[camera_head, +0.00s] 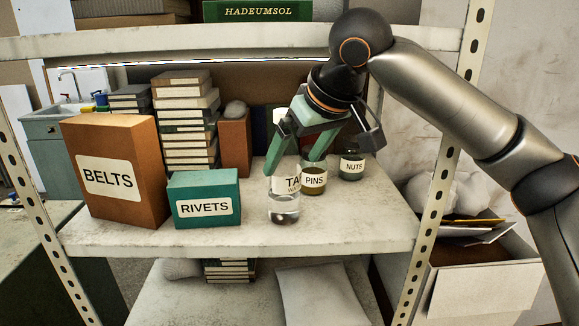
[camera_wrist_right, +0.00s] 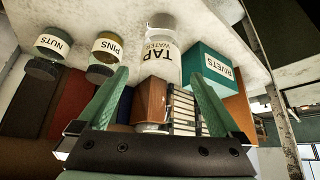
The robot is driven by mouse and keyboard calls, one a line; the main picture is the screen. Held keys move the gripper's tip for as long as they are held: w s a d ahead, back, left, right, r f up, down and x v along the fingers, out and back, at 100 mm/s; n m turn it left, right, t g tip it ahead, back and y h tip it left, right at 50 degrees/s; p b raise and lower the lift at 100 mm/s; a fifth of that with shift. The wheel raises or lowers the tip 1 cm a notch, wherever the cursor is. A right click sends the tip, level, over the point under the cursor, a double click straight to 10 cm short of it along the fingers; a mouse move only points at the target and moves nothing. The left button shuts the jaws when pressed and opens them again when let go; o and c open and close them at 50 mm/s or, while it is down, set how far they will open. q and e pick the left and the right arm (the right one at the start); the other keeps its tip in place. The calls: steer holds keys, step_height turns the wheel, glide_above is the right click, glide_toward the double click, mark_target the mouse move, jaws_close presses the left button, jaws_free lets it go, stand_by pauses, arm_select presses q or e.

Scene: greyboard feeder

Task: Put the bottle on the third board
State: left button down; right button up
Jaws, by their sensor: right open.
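The bottle is clear, with a white label reading TAP WATER. In the head view, the bottle (camera_head: 284,209) stands upright on the middle board (camera_head: 240,236) near its front edge. My right gripper (camera_head: 293,163) is open at the bottle's upper part, its green fingers partly covering the label. In the wrist view the bottle (camera_wrist_right: 160,62) shows upside down, between and beyond the open fingertips; contact cannot be told. The upper board (camera_head: 190,45) and a lower board (camera_head: 160,300) also show; which is the third cannot be told. My left gripper is out of view.
The PINS jar (camera_head: 314,180) stands close right of the bottle, and the NUTS jar (camera_head: 352,166) is behind. The RIVETS box (camera_head: 204,198) and BELTS box (camera_head: 112,170) stand left. A pale cushion (camera_head: 320,295) lies on the lower board. A perforated post (camera_head: 436,190) borders the right.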

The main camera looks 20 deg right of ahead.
steer(key=shift+v, duration=1.55)
